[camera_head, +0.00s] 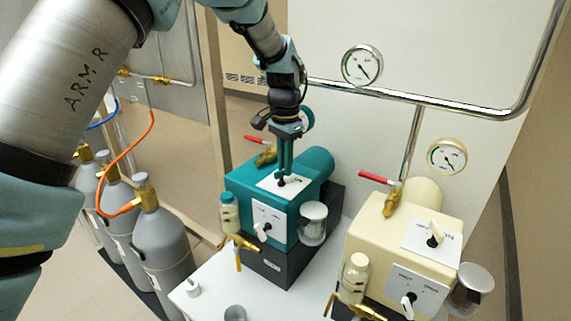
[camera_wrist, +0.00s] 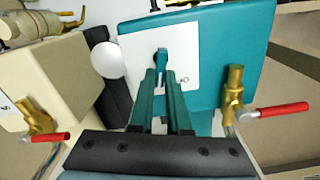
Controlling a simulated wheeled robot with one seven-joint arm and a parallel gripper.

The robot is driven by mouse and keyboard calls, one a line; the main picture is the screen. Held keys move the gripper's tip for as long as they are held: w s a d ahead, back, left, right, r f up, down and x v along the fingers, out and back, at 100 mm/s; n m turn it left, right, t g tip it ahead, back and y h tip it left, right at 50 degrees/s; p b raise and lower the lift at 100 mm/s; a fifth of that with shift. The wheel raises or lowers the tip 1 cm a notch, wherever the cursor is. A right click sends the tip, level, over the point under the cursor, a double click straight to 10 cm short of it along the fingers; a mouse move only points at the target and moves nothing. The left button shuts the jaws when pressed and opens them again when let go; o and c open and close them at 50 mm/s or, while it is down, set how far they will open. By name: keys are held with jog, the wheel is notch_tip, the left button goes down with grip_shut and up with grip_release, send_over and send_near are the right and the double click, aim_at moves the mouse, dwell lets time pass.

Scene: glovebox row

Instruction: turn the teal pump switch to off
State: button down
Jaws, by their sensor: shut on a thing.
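The teal pump (camera_head: 262,200) stands on a dark base on the white bench, left of the cream pump. Its top carries a white switch plate (camera_head: 270,184), which also shows in the wrist view (camera_wrist: 185,80). The switch on that plate (camera_wrist: 161,56) is mostly hidden between my fingers. My gripper (camera_head: 284,172) points down at the plate from above, and its teal fingers (camera_wrist: 160,75) are shut on the switch. Part of the plate's lettering shows beside the fingers, but I cannot read the switch's position.
The cream pump (camera_head: 405,235) stands close on the right, with its own top switch (camera_head: 435,236). A brass valve with a red handle (camera_wrist: 280,110) sits near my fingers. Grey gas cylinders (camera_head: 160,240) stand at left. A steel pipe (camera_head: 400,97) runs behind.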

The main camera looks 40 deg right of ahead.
jog(key=shift+w+n, duration=0.15)
jog(key=shift+n, duration=1.25)
jog(key=c, duration=0.9)
grip_release()
notch_tip(320, 180, up, 11)
jog(key=shift+f+b, duration=0.1)
jog(key=shift+b, duration=1.1)
